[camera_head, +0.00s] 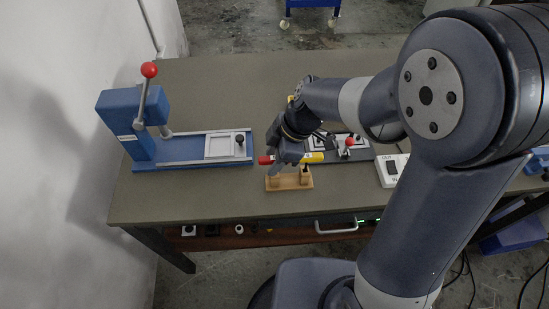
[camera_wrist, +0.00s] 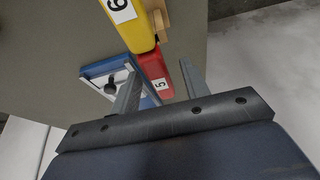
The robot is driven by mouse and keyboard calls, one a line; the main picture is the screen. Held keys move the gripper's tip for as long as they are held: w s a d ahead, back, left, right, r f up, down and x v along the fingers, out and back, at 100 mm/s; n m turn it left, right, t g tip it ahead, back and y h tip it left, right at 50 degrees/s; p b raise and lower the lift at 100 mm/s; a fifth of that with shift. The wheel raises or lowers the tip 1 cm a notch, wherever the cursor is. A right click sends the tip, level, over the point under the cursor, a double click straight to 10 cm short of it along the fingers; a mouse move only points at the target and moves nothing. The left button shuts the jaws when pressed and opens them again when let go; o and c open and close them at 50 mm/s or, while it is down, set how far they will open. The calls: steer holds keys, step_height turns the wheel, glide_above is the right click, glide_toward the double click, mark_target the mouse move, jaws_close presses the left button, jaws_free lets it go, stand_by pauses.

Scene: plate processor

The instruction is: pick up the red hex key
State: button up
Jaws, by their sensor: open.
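The red hex key (camera_wrist: 156,72) has a red handle with a white label reading 5. In the wrist view it lies between the two fingers of my gripper (camera_wrist: 159,74), which is open around it. I cannot tell whether the fingers touch it. In the head view the red handle (camera_head: 265,160) shows at the left end of a small wooden stand (camera_head: 289,183), partly hidden by my gripper (camera_head: 278,168). The yellow-handled key (camera_wrist: 128,22) sits right beside it, its label reading 6 or 9; it also shows in the head view (camera_head: 313,157).
A blue lever press (camera_head: 130,128) with a red knob stands on the table's left. A dark fixture with a red-knobbed clamp (camera_head: 349,142) lies behind the stand. A white switch box (camera_head: 390,170) is to the right. The table front left is clear.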

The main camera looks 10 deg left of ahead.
steer(key=shift+x, duration=1.3)
steer(key=shift+c, duration=0.4)
jaws_close()
